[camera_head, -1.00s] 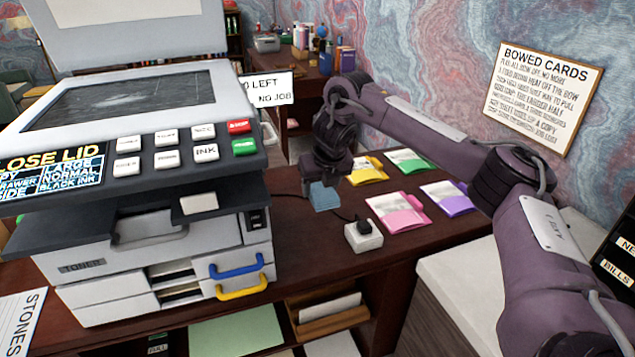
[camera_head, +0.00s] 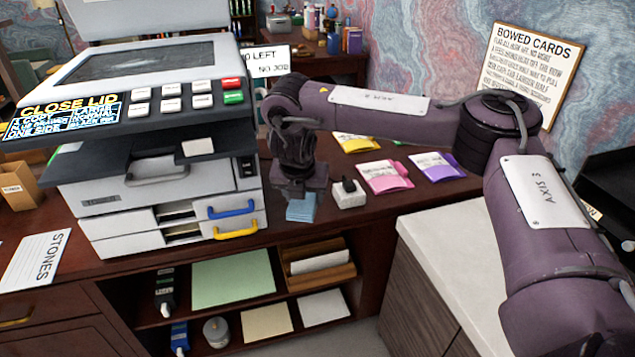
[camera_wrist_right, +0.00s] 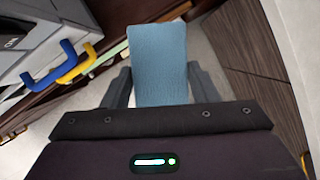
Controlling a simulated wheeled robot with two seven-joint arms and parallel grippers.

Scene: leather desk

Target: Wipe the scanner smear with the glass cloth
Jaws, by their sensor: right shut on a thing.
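The scanner is the grey copier (camera_head: 160,150) on the desk's left, its lid raised and its dark glass (camera_head: 145,60) facing up. The blue glass cloth (camera_head: 301,208) hangs below my right gripper (camera_head: 301,194), to the right of the copier's drawers and near the desk's front edge. In the right wrist view the cloth (camera_wrist_right: 158,65) stands between the two dark fingers, and the gripper is shut on it. My left gripper is in neither view.
A white block with a black switch (camera_head: 348,194) stands right beside the cloth. Pink (camera_head: 384,177), purple (camera_head: 438,166) and yellow (camera_head: 354,142) packets lie behind it. The copier's blue handle (camera_head: 232,209) and yellow handle (camera_head: 236,230) stick out near the gripper. A white-topped cabinet (camera_head: 440,240) stands front right.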

